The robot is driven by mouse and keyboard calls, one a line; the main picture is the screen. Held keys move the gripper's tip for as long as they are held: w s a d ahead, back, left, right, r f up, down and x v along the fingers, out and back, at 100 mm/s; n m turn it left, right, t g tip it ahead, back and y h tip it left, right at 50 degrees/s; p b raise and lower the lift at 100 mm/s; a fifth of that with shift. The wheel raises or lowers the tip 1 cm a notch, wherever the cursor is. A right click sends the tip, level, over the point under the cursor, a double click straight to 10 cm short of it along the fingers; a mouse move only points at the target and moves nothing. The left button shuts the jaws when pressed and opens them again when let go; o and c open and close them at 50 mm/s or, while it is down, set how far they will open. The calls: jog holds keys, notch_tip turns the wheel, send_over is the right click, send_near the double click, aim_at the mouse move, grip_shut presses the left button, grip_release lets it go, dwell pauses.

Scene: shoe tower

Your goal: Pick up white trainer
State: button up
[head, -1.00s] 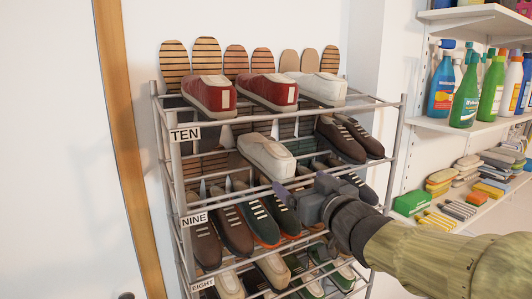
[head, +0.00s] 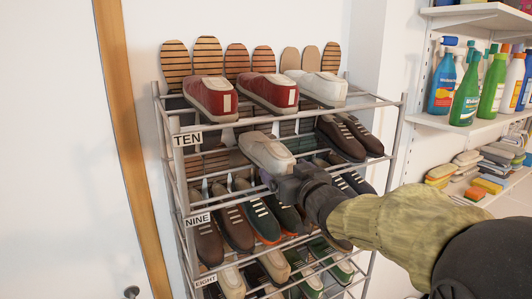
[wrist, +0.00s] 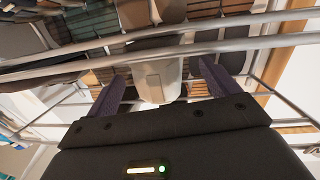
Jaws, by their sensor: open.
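A white trainer (head: 266,152) sits on the shelf tier labelled TEN, below the red shoes, heel end toward me. My gripper (head: 270,180) is just below and in front of this heel in the head view. In the wrist view, the pale heel (wrist: 160,84) shows between the two purple fingers of my open gripper (wrist: 162,76). I cannot tell whether the fingers touch it. Another white trainer (head: 320,88) stands on the top tier at the right, beside two red shoes (head: 268,92).
Rack rails (wrist: 90,62) run across close to my fingers. Dark brown shoes (head: 342,140) stand right of the lower white trainer, and more shoes fill the tier below (head: 235,225). Wall shelves with bottles (head: 466,95) and sponges (head: 468,160) are at the right.

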aim_at(265, 150)
jog(key=p+x, duration=0.2)
jog(key=x, duration=0.1)
jog(key=shift+w+a+r, duration=0.15)
jog(key=shift+w+a, duration=0.05)
jog(key=shift+a, duration=0.1)
jog(key=shift+w+a+p, duration=0.2)
jog(key=shift+w+p, duration=0.1)
jog(key=shift+w, duration=0.15)
jog(key=c, duration=1.2)
jog(key=shift+c, duration=0.2)
